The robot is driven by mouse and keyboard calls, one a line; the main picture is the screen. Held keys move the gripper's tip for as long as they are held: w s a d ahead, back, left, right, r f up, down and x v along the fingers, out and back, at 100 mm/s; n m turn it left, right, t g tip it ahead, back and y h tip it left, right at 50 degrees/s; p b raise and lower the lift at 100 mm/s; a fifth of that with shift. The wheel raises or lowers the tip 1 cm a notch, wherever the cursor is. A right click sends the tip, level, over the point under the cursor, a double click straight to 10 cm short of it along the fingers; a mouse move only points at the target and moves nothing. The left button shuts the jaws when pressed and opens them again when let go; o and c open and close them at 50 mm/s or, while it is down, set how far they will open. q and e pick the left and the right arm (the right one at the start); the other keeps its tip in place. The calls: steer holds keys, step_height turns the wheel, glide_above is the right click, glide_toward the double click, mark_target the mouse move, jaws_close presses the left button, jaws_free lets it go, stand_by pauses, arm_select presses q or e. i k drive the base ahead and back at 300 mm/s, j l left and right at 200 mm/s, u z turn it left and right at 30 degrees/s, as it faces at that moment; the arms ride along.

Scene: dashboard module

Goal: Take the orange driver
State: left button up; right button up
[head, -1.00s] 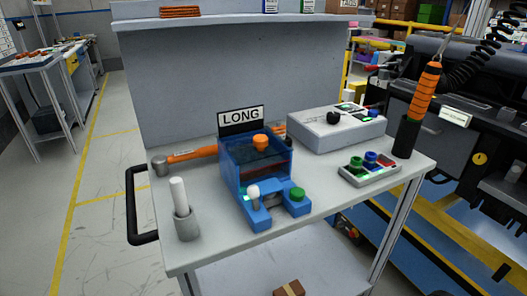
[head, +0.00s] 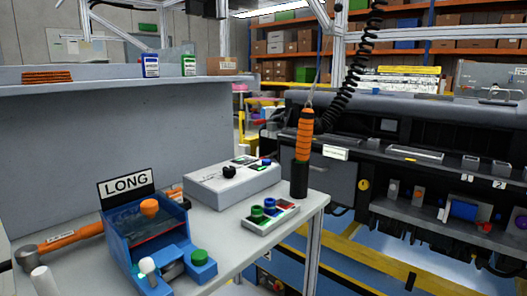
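The orange driver (head: 305,135) stands upright at the right rear corner of the workbench. Its orange grip has dark bands, and its lower end sits in a black holder (head: 299,180). A cable runs up from its top beside a black coiled cord (head: 350,70). Another orange-handled tool with a grey head (head: 68,239) lies on the bench at the left, partly hidden behind the blue box. Neither of my grippers shows in the head view.
A blue box (head: 118,245) with a LONG sign (head: 126,184) stands on the bench (head: 228,246). A grey control box (head: 225,187) and a small button tray (head: 262,224) stand left of the driver. A dark dashboard module (head: 420,170) is behind yellow rails at the right.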

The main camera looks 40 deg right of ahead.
mark_target(304, 138)
steer(key=z, duration=1.6)
